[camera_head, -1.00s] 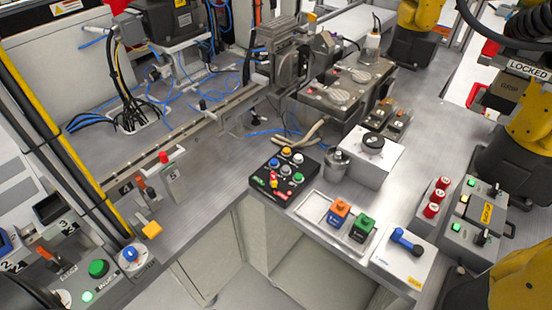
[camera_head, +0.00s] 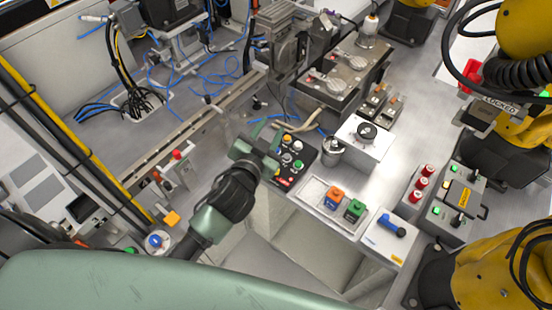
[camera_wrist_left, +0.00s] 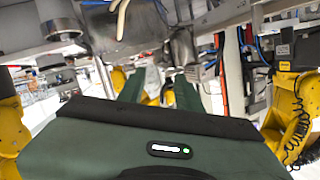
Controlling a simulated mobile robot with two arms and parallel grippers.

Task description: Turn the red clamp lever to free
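A small red-handled lever (camera_head: 177,155) stands on a grey bracket by the long rail, left of centre in the head view. Another red part (camera_head: 472,76) shows at the upper right by a "LOCKED" label (camera_head: 499,106); I cannot tell for certain which is the clamp lever. My left gripper (camera_head: 256,142) is right of the rail lever and apart from it in the picture, over the left side of the black button box. Its two green fingers stand apart with nothing between them in the left wrist view (camera_wrist_left: 160,88). My right gripper is not in view.
The black button box (camera_head: 298,160) is partly hidden by my gripper. A white tray (camera_head: 312,190) holds orange and green blocks. A box with a blue handle (camera_head: 388,246), red-capped posts (camera_head: 421,183) and yellow arms (camera_head: 500,268) stand right. Bare bench lies between rail and button box.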

